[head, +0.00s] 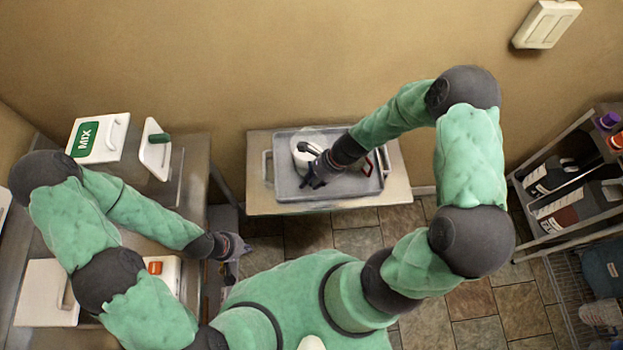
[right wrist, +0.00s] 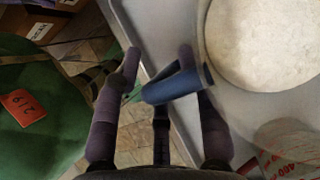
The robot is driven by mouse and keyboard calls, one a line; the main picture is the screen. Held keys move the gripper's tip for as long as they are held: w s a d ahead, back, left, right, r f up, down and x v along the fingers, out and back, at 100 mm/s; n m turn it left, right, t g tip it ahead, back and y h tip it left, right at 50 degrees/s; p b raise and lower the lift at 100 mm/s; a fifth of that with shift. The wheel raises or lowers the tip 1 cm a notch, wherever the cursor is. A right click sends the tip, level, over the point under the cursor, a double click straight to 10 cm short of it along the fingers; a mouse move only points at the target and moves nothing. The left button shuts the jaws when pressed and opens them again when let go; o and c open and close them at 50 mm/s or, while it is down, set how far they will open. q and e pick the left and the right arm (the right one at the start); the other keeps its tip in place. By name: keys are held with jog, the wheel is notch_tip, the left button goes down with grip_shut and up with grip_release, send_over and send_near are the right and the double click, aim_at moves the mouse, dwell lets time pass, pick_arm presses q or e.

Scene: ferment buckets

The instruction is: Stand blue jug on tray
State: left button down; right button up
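The grey tray (head: 285,188) lies on a small metal table against the wall.
A shelf with dark bottles (head: 550,172) is at the right.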

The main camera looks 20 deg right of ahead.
jog(key=shift+d+r, duration=0.2)
jog(key=shift+r, duration=0.3)
pick_arm(q)
notch_tip(320, 180, up, 3)
jog(key=p, duration=0.3)
pick_arm(e)
jog(key=v, duration=1.1)
pick_arm(q)
jog(key=shift+f, duration=0.1)
pick_arm(e)
jog(key=shift+r, duration=0.1)
